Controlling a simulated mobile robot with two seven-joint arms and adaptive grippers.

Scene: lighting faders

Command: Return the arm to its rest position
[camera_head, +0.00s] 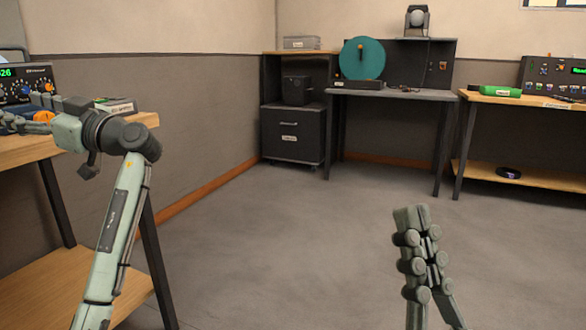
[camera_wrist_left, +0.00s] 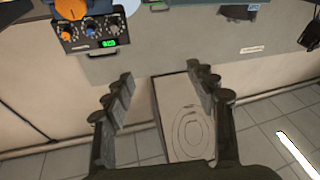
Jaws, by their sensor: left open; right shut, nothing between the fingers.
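My left arm rises from the lower left of the head view, and its gripper (camera_head: 28,114) is over the left wooden bench, near the left edge. In the left wrist view my left gripper (camera_wrist_left: 158,80) is open, its two fingers apart with nothing held between them. My right gripper (camera_head: 411,213) points upward in the lower right of the head view. Its fingers are together and empty, over open floor and away from any furniture.
The left bench (camera_head: 30,148) carries a control box with a green display (camera_head: 25,84); it also shows in the left wrist view (camera_wrist_left: 92,32). A desk with a teal disc (camera_head: 362,58) and a right bench with a green object (camera_head: 495,91) stand behind. The middle floor is clear.

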